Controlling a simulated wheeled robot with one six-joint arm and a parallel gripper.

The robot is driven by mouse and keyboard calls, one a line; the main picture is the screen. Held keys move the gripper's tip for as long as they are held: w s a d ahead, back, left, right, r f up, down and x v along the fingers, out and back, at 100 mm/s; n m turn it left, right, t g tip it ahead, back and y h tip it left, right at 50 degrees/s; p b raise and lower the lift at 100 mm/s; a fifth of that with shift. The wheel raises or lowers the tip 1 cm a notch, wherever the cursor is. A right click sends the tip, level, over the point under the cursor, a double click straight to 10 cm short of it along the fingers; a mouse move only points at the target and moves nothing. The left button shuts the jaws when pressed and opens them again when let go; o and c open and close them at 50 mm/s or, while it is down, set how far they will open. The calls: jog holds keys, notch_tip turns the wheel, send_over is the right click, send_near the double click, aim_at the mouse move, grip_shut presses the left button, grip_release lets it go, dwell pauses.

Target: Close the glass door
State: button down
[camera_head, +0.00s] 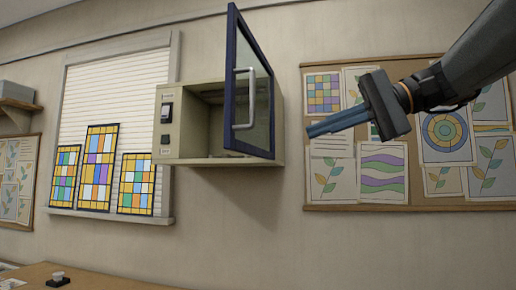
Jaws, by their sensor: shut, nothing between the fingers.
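The glass door (262,98) has a dark blue frame and a pale vertical bar handle (237,98). It stands open, swung out from the front of a beige wall cabinet (168,141), and hides part of the cabinet's right side. The cabinet's inside (207,122) shows to the left of the door and looks empty where visible. My gripper (308,132) is to the right of the door, apart from it, with its blue fingers shut and pointing left towards the door. Nothing is held.
A pin board (310,195) with pattern sheets hangs behind my arm. Stained-glass panels (97,168) stand on a window sill at left. A wooden table (110,282) is at lower left. The wall below the cabinet is clear.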

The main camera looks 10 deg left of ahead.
jog(key=p, duration=0.5)
send_near(241, 150)
jog(key=s+x, duration=0.1)
jog(key=x, duration=0.3)
jog(key=shift+w+a+f, duration=0.15)
jog(key=shift+w+a, duration=0.15)
jog(key=shift+a, duration=0.2)
jog(key=shift+w+a+f, duration=0.2)
jog(key=shift+w+a, duration=0.15)
jog(key=shift+a, duration=0.1)
